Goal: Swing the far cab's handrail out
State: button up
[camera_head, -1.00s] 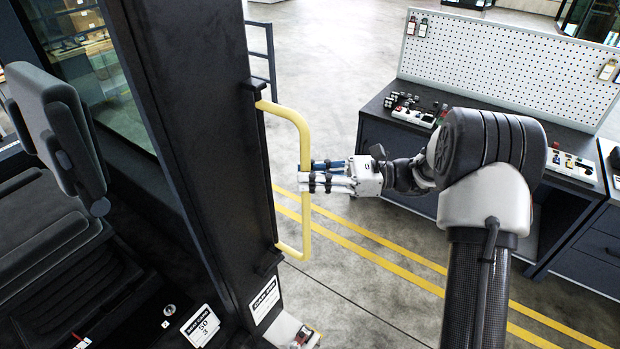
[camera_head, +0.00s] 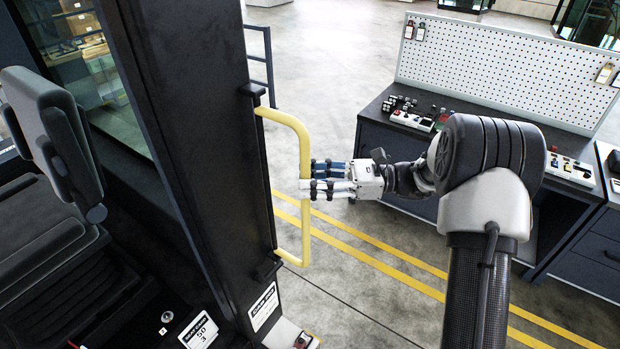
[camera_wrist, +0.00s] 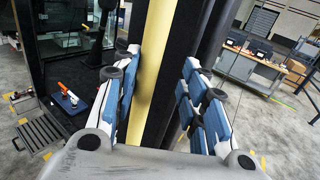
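The yellow handrail (camera_head: 305,236) is a bent bar on the dark cab post (camera_head: 205,150), standing out to the right of it. My gripper (camera_head: 309,182) is at the rail's middle, reaching in from the right. In the wrist view the yellow rail (camera_wrist: 154,70) runs between the two blue-padded fingers of my gripper (camera_wrist: 163,95). The fingers are spread, with a gap visible between the rail and the right finger. Whether the left finger touches the rail is unclear.
A black seat (camera_head: 58,135) is inside the cab at left. A dark workbench (camera_head: 385,135) with control boxes and a white pegboard (camera_head: 500,65) stands behind my arm. Yellow floor lines (camera_head: 385,265) cross the open concrete floor right of the rail.

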jog(key=d, duration=1.1)
jog(key=shift+s+d, duration=0.3)
jog(key=shift+s, duration=0.15)
jog(key=shift+r, duration=0.1)
jog(key=s+a+f+n+g+h+b, duration=0.1)
jog(key=s+a+f+n+h+b, duration=0.35)
jog(key=s+b, duration=0.2)
jog(key=s+a+f+n+g+h+b, duration=0.2)
jog(key=s+a+f+n+h+b, duration=0.15)
jog(key=s+a+b, duration=0.35)
jog(key=s+d+f+n+t+h+b, duration=0.3)
jog(key=s+d+f+n+h+b, duration=0.1)
jog(key=s+f+b, duration=0.3)
jog(key=s+d+f+n+t+h+b, duration=0.3)
jog(key=s+d+f+n+h+b, duration=0.2)
jog(key=s+f+n+h+b, duration=0.1)
jog(key=s+f+b, duration=0.1)
jog(key=s+f, duration=0.1)
jog(key=s, duration=0.1)
jog(key=shift+f+n+t, duration=0.25)
jog(key=shift+n+t, duration=0.05)
jog(key=shift+n, duration=0.1)
